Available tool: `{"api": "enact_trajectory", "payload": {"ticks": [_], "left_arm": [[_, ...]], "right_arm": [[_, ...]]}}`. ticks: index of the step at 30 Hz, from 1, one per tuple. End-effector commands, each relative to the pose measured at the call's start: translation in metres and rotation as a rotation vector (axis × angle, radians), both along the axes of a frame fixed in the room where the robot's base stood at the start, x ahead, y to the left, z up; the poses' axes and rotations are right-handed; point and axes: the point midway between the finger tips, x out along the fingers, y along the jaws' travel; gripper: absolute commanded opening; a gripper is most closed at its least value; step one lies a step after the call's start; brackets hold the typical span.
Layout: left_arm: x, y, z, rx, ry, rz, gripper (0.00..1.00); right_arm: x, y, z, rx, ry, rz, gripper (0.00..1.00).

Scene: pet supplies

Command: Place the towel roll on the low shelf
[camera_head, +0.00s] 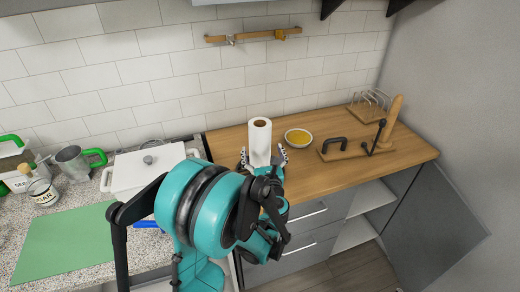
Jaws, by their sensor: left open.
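A white towel roll (260,138) stands upright on the wooden counter, near the wall. My left gripper (263,158) is open, with one finger on each side of the roll's lower part. I cannot tell whether the fingers touch the roll. Its base is hidden behind my gripper. An open cabinet under the counter at the right shows a low shelf (353,234) and another white shelf (372,196) above it. The visible part of the low shelf looks empty. My right gripper is not in view.
The grey cabinet door (450,232) stands open at the right. A bowl of yellow food (298,138) is right of the roll. A wooden board with a black handle (345,150) and a wire rack (369,104) stand farther right. A white lidded pot (143,170) is left.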

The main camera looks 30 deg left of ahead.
Motion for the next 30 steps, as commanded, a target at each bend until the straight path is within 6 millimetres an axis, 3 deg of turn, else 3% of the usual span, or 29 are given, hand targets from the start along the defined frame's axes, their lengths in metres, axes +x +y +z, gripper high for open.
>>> {"api": "enact_trajectory", "payload": {"ticks": [12,21,30], "left_arm": [[0.046,0.034,0.002,-0.006,-0.002,0.002,0.92],[0.050,0.037,0.003,-0.007,-0.003,0.001,0.92],[0.050,0.037,0.003,-0.007,-0.003,0.001,0.13]], "right_arm": [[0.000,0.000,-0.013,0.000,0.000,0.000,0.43],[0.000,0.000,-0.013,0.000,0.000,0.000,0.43],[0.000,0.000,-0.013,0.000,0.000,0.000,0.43]]}}
